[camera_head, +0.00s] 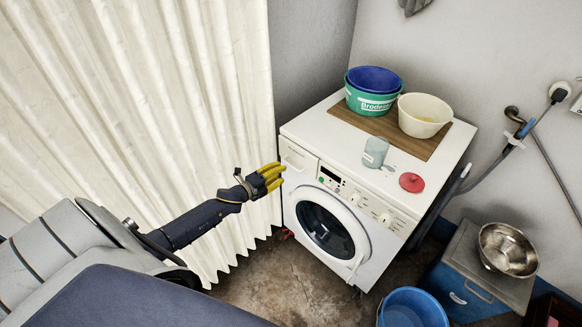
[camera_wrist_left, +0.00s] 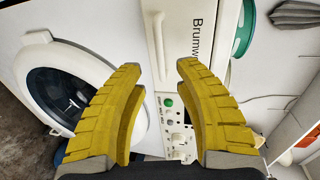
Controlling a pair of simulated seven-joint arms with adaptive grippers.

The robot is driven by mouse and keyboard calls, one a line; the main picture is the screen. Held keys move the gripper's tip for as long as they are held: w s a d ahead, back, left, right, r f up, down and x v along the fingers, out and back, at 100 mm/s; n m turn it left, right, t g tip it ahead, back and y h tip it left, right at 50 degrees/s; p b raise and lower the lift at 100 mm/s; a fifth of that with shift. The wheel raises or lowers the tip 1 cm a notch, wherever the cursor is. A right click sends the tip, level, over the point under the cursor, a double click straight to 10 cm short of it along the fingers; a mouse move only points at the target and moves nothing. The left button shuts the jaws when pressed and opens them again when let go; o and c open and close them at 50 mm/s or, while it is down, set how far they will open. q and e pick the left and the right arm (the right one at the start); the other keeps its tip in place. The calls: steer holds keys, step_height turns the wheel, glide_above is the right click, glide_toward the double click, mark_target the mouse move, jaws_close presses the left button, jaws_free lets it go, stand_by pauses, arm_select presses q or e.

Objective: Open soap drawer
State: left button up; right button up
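The white washing machine (camera_head: 391,193) stands against the wall, with its soap drawer (camera_head: 298,157) at the upper left of its front. The drawer looks shut, flush with the front. My left gripper (camera_head: 280,172), with yellow fingers, is just left of and in front of the drawer. In the left wrist view, the fingers of the gripper (camera_wrist_left: 160,66) are apart with nothing held between them. My right gripper is not in view.
The round door (camera_head: 326,230) is below the drawer. On top are a wooden board (camera_head: 350,118) with tubs, a cup (camera_head: 375,152) and a red lid (camera_head: 411,182). A pale curtain (camera_head: 140,90) hangs at left. A blue bucket (camera_head: 412,308) stands at lower right.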

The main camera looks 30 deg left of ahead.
mark_target(291, 167)
arm_select(q)
steer(key=shift+x, duration=3.6)
jaws_close()
